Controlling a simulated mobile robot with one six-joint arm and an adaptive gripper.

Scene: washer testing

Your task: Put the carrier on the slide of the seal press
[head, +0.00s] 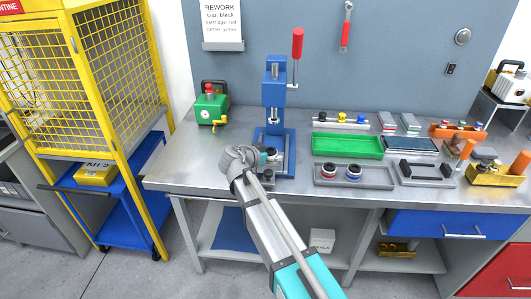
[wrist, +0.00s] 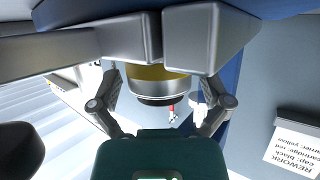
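The blue seal press (head: 274,82) stands on the bench, with its red-handled lever up at the right. My gripper (head: 268,155) is low at the front of the press, by its base. The carrier (wrist: 158,76) shows in the wrist view between my two fingers (wrist: 158,92), as a round yellow part with a silver band and a dark end. The fingers appear closed on its sides; their contact is partly hidden. Grey blocks (wrist: 205,42), seemingly the press's slide, lie right beside the yellow end. Whether the carrier touches them is hidden.
A grey tray (head: 325,181) with two round parts lies right of the press, with a green tray (head: 347,146) behind it. A green device (head: 211,108) stands at the left. The yellow cage (head: 100,75) is further left. Bare bench lies left of my gripper.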

